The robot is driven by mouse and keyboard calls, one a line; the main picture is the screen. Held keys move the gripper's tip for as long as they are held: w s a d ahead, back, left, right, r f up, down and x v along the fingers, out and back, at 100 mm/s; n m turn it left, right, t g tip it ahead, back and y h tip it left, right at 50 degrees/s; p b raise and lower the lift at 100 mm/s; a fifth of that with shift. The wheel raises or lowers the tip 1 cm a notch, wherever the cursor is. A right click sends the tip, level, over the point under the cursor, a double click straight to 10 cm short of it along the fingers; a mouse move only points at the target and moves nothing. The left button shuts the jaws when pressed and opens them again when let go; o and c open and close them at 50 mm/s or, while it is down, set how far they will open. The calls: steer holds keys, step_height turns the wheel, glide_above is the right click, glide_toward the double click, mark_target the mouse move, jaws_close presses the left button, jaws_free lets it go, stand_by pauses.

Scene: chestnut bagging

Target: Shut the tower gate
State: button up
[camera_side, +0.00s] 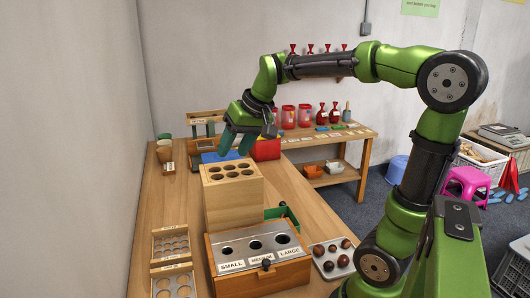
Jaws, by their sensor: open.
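A tall light-wood tower (232,205) with several round holes in its top stands on the table. I cannot make out its gate or tell whether it is open or shut. My gripper (234,147) is open, with its dark teal fingers pointing down above and behind the tower top. Nothing shows between the fingers. A green part (285,214) sticks out at the tower's right, partly hidden behind the sorting box.
A sorting box (290,275) labelled SMALL, MEDIUM and LARGE stands in front of the tower. A tray (317,257) of chestnuts is at its right. Wooden racks (172,241) are at the left. A blue item (209,157) and a red bin (267,151) stand behind.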

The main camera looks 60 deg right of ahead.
steer(key=s+a+f+n+t+y, duration=0.1)
steer(key=s+a+f, duration=0.4)
steer(key=s+a, duration=0.6)
steer(key=shift+s+t+y, duration=0.3)
steer(key=shift+s, duration=0.25)
